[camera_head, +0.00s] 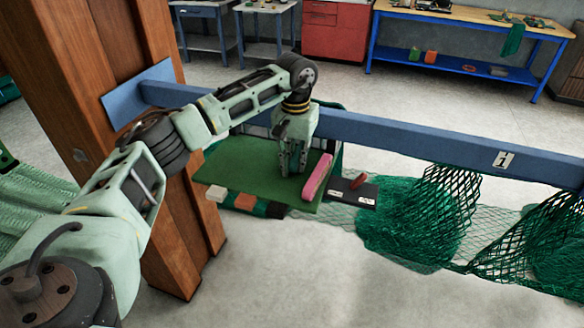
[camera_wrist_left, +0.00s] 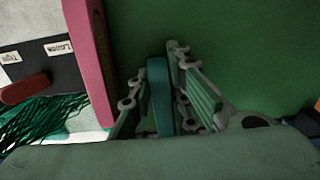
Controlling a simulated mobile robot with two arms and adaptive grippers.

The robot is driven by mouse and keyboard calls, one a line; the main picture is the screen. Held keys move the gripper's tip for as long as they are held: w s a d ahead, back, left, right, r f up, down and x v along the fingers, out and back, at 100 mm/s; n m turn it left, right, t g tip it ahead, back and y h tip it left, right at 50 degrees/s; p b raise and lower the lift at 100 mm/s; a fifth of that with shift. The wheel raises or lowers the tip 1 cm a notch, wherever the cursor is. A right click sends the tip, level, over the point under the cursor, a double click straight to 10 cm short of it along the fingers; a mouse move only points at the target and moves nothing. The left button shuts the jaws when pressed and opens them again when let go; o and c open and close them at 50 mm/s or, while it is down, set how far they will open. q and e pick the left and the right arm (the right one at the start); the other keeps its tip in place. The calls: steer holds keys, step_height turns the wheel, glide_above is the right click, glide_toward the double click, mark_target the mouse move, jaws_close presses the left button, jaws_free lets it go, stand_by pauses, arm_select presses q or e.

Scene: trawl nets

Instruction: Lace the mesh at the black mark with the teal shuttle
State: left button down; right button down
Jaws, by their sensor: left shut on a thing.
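My left gripper (camera_head: 291,170) points down over the green board (camera_head: 240,178), left of the pink bar. In the left wrist view, its fingers (camera_wrist_left: 153,72) are shut on the teal shuttle (camera_wrist_left: 158,100), a narrow upright piece between them. The shuttle's lower part is hidden by the gripper body, and I cannot make it out in the head view. The green mesh (camera_head: 447,205) hangs below the blue beam (camera_head: 430,140), to the right of the board. I cannot make out a black mark on it. My right gripper is not in view.
The pink bar (camera_head: 316,177) stands along the board's right edge. Beside it is a black panel (camera_head: 345,196) with a red lever (camera_head: 358,181) and labels. A wooden post (camera_head: 120,110) stands at left. A blue workbench (camera_head: 470,25) is far behind. The floor in front is clear.

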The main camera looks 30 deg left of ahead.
arm_select(q)
steer(key=shift+w+a, duration=0.25)
steer(key=shift+w, duration=0.85)
steer(key=shift+w+a, duration=0.25)
steer(key=shift+w, duration=0.85)
steer(key=c, duration=1.6)
jaws_free()
steer(key=shift+o, duration=0.2)
step_height(320, 180, up, 12)
